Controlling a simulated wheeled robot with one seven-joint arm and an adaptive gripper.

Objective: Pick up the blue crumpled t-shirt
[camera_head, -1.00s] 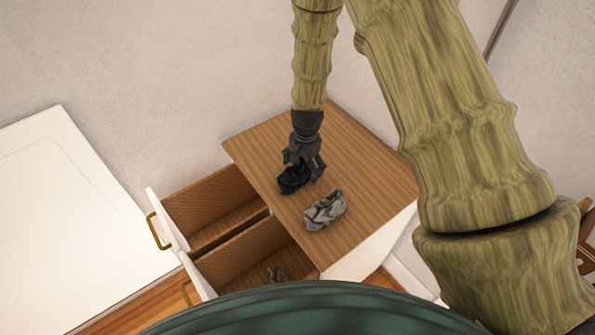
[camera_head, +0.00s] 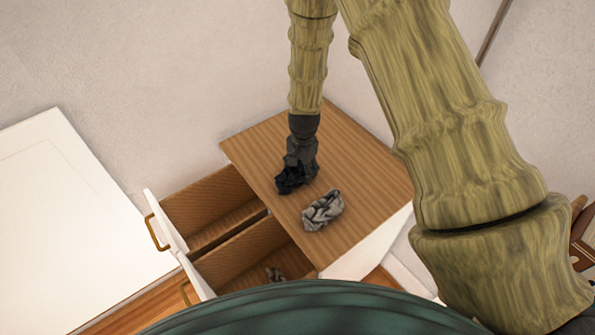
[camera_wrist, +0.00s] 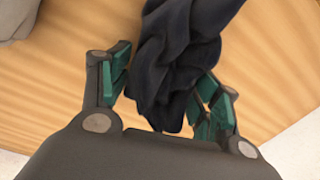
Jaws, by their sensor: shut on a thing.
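The blue crumpled t-shirt (camera_head: 289,180), so dark that it looks nearly black, is at the left part of the wooden dresser top (camera_head: 350,160). My gripper (camera_head: 297,172) reaches down to it from above and is shut on it. In the wrist view the dark cloth (camera_wrist: 178,65) fills the space between the green-padded fingers (camera_wrist: 165,98), with folds running up past them. I cannot tell whether the cloth still touches the wood.
A grey crumpled cloth (camera_head: 323,210) lies on the dresser top, just right of and nearer than the t-shirt. Two drawers stand open at the left; the nearer one (camera_head: 240,262) holds a small crumpled thing (camera_head: 274,274). A white panel (camera_head: 70,220) is at far left.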

